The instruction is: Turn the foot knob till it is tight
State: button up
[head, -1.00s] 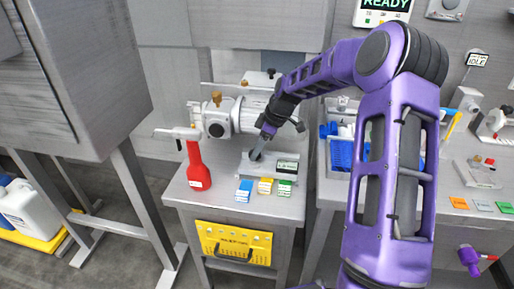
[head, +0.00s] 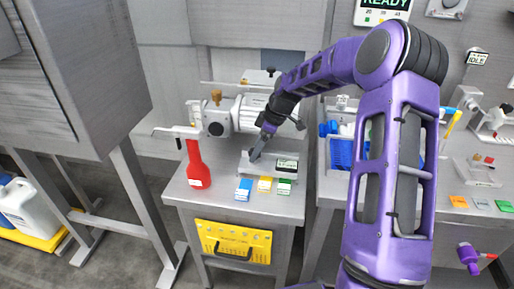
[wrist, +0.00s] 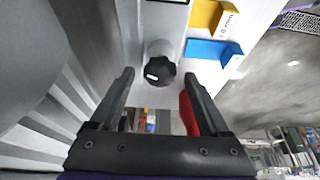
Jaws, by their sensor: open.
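The foot knob (wrist: 158,72) is a black fluted knob with a small white mark on its face, on a short round grey stem in the wrist view. My gripper (wrist: 157,82) is open, with one dark finger to the left of the knob and one to the right; gaps show on both sides. In the head view my gripper (head: 255,154) reaches down to the grey base (head: 245,163) of the machine on the bench. The knob itself cannot be made out in the head view.
A red bottle (head: 197,168) stands left of the base. A blue rack (head: 341,153) is to the right.

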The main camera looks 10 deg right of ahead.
jog(key=p+v, duration=0.2)
jog(key=v, duration=1.5)
jog(key=shift+d, duration=0.2)
jog(key=shift+r, duration=0.1)
jog(key=w+a+m+g+h, duration=0.3)
jog(key=a+m, duration=0.4)
jog(key=m, duration=0.8)
jog(key=shift+t+h, duration=0.5)
jog(key=shift+t, duration=0.1)
notch_tip(320, 180, down, 16)
jog(key=b, duration=0.2)
jog(key=shift+s+b, duration=0.15)
jog(key=shift+b, duration=0.25)
